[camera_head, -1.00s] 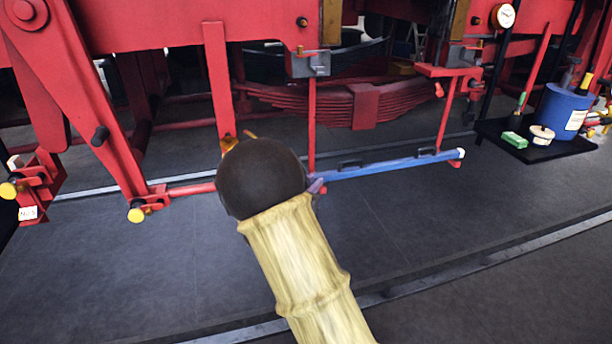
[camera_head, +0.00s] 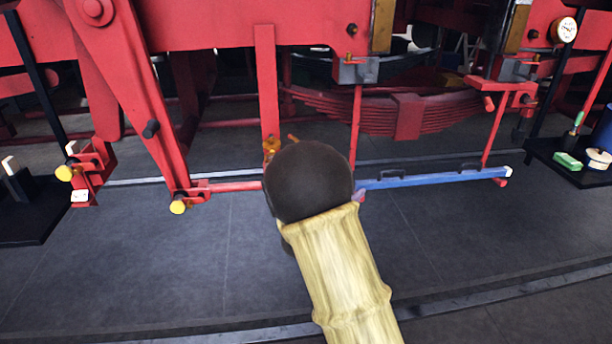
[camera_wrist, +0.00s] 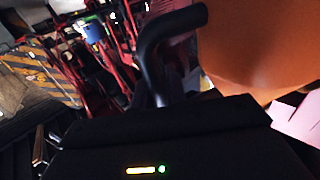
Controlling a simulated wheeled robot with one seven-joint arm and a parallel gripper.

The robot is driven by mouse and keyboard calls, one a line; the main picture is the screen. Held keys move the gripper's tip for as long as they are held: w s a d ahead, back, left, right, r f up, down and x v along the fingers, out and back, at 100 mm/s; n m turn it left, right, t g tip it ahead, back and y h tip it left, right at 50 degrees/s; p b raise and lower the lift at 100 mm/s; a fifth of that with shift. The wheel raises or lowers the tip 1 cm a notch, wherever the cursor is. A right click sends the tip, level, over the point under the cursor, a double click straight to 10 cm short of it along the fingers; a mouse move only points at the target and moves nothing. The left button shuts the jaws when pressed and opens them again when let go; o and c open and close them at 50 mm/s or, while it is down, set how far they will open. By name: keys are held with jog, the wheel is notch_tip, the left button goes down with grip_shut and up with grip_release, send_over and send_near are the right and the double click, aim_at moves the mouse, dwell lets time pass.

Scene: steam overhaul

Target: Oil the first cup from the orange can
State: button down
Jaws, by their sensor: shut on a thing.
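The orange can (camera_wrist: 255,45) fills the upper right of the wrist view, close to the camera. Its black curved handle (camera_wrist: 152,50) comes down to my gripper (camera_wrist: 165,98), which is shut on it. The fingertips are mostly hidden by the dark gripper body. In the head view my own arm hides the gripper and the can. I cannot tell which thing is the first cup.
A red frame with a leaf spring (camera_head: 405,115) spans the back. A blue bar (camera_head: 432,180) lies low along it. The grey floor in front is clear.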

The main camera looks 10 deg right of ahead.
dwell(0.3)
jog(key=s+a+f+n+t+y, duration=0.1)
jog(key=a+f+n+y, duration=0.1)
jog(key=f, duration=0.4)
jog(key=s+a+f+n+t+y, duration=0.2)
jog(key=f+y, duration=0.1)
jog(key=f, duration=0.4)
jog(key=s+a+f+n+t+y, duration=0.1)
jog(key=a+f+n+t+y, duration=0.1)
jog(key=f, duration=0.5)
jog(key=shift+s+a+y, duration=0.25)
jog(key=shift+y, duration=0.45)
